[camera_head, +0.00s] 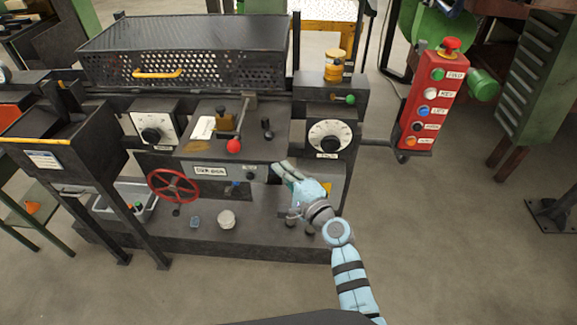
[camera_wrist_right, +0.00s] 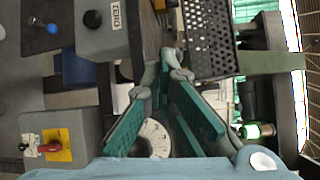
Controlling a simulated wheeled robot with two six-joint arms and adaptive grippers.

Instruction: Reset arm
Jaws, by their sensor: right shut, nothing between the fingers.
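My right gripper (camera_head: 281,170) is in front of the dark billet furnace machine (camera_head: 262,205), just left of and below the right white dial (camera_head: 327,137). Its light blue arm comes up from the bottom of the head view. In the right wrist view the green-padded fingers (camera_wrist_right: 170,75) meet near their tips, with nothing held between them. The dial (camera_wrist_right: 155,137) shows partly behind the fingers there. I cannot tell whether the gripper touches the machine front. My left gripper is not in the head view.
A red button box (camera_head: 432,100) sticks out on an arm at the right. A red handwheel (camera_head: 173,186) and a lever with a red knob (camera_head: 234,146) are on the machine's front. A perforated cover (camera_head: 185,65) tops the machine. Floor (camera_head: 455,250) at the lower right is clear.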

